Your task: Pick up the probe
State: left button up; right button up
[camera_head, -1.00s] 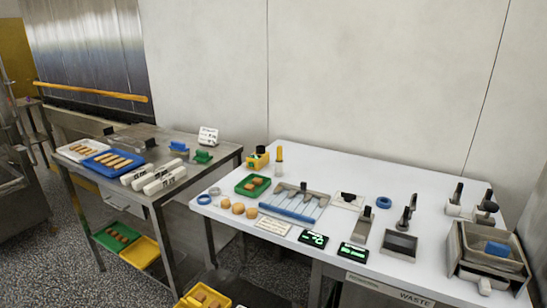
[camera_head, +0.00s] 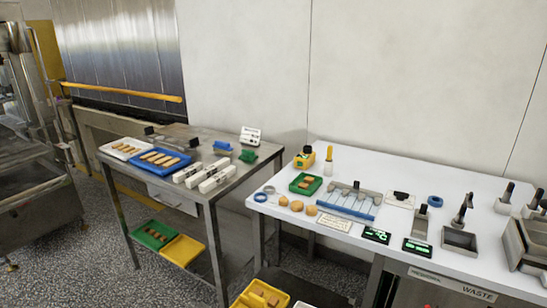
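I cannot tell for certain which object is the probe. A small upright piece (camera_head: 328,161) with a yellow top and a pale lower part stands at the back left of the white table (camera_head: 386,169). Just left of it sits a yellow unit (camera_head: 304,158) with a dark top. They look like a probe and its meter, but they are too small to be sure. Neither of my grippers shows in the head view.
A green tray (camera_head: 296,188), round tan pieces and a blue-edged rack (camera_head: 345,213) are near the yellow unit. Two lit displays (camera_head: 376,235) lie at the front edge. A steel table (camera_head: 213,180) with trays stands left, and a yellow bin (camera_head: 250,300) is low in front.

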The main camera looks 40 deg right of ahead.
aim_at(329, 152)
jog(key=i+j+u, duration=0.3)
jog(key=i+j, duration=0.2)
jog(key=i+j+u, duration=0.3)
jog(key=i, duration=0.3)
jog(key=i+z, duration=0.45)
jog(key=i+j+z, duration=0.2)
jog(key=z, duration=0.2)
jog(key=i+z, duration=0.15)
jog(key=z, duration=0.35)
jog(key=i+z, duration=0.2)
jog(key=z, duration=0.25)
jog(key=i+j+z, duration=0.1)
jog(key=z, duration=0.4)
jog(key=i+j+z, duration=0.1)
jog(key=j+z, duration=0.15)
jog(key=z, duration=0.25)
jog(key=i+j+z, duration=0.1)
jog(key=z, duration=0.4)
jog(key=j, duration=0.1)
